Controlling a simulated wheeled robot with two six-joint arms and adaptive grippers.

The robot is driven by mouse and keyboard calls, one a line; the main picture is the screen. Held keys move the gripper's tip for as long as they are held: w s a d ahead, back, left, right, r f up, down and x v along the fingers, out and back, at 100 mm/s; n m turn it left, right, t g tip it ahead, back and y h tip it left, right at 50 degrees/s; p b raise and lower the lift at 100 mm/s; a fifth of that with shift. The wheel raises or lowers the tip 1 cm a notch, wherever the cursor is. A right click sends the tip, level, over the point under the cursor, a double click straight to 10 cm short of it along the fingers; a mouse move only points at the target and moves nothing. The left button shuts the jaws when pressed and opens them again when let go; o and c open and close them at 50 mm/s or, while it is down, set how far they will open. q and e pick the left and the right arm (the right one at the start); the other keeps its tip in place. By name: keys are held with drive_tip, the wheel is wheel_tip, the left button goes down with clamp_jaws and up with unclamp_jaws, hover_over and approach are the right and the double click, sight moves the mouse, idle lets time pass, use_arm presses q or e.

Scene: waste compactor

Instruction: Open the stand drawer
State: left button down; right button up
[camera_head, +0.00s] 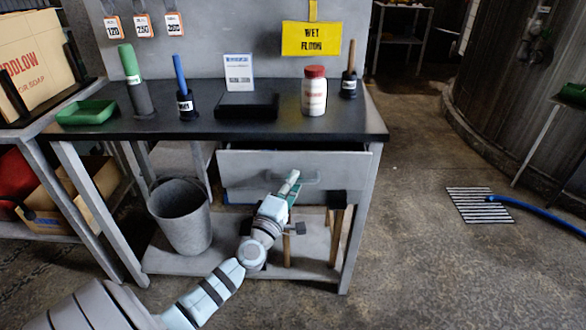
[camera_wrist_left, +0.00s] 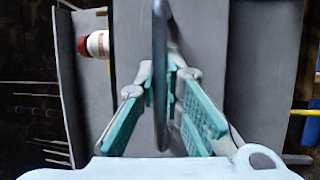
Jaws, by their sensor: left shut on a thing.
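The stand drawer (camera_head: 245,170) is a grey front under the dark top of the stand, with a dark gap above it. I cannot tell how far out it is. Its bar handle (camera_head: 311,179) is on the front and shows as a grey bar in the left wrist view (camera_wrist_left: 160,40). My left gripper (camera_head: 291,187) is at the handle; in the left wrist view its teal-padded fingers (camera_wrist_left: 168,85) are on either side of the bar, shut on it. The gripper hides part of the handle in the head view. My right gripper is in neither view.
The stand top (camera_head: 215,124) holds a red-capped white bottle (camera_head: 314,95), a black tray (camera_head: 246,106) and a green tray (camera_head: 87,113). A grey bucket (camera_head: 180,215) and a hammer (camera_head: 337,225) are below.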

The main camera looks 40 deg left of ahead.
use_arm(q)
drive_tip(key=s+d+p, duration=0.1)
drive_tip(key=s+d, duration=0.9)
drive_tip(key=s, duration=0.3)
drive_tip(key=shift+p, duration=0.4)
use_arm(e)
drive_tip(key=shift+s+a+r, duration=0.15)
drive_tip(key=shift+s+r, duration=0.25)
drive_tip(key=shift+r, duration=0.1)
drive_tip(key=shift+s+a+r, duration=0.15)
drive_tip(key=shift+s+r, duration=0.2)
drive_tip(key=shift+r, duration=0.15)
use_arm(q)
drive_tip(key=shift+s, duration=0.1)
drive_tip(key=c, duration=2)
unclamp_jaws()
drive_tip(key=shift+o, duration=0.2)
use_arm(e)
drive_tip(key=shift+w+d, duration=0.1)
